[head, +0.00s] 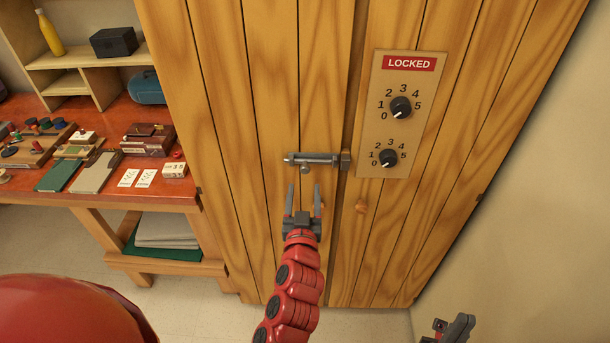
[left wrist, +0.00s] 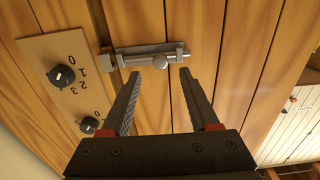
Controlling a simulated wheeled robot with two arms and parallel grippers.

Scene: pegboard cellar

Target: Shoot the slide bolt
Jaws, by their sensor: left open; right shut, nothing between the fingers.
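A grey metal slide bolt (head: 318,158) lies horizontally across the wooden cabinet front, and its small round knob (head: 305,170) hangs below the bar. Its right end meets a grey keeper (head: 345,160) beside the door seam; I cannot tell how deep the bar sits in it. My left gripper (head: 303,190) is open just below the bolt, pointing up at it. In the left wrist view the bolt (left wrist: 145,53) lies ahead of the fingertips, with the knob (left wrist: 160,62) between them, apparently untouched. My right gripper (head: 458,328) is shut and empty at the bottom right, partly cut off.
A panel (head: 378,140) right of the bolt has a red LOCKED sign (head: 409,63) and two black dials, upper (head: 400,108) and lower (head: 388,158). A cluttered red-topped workbench (head: 120,195) stands left of the cabinet.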

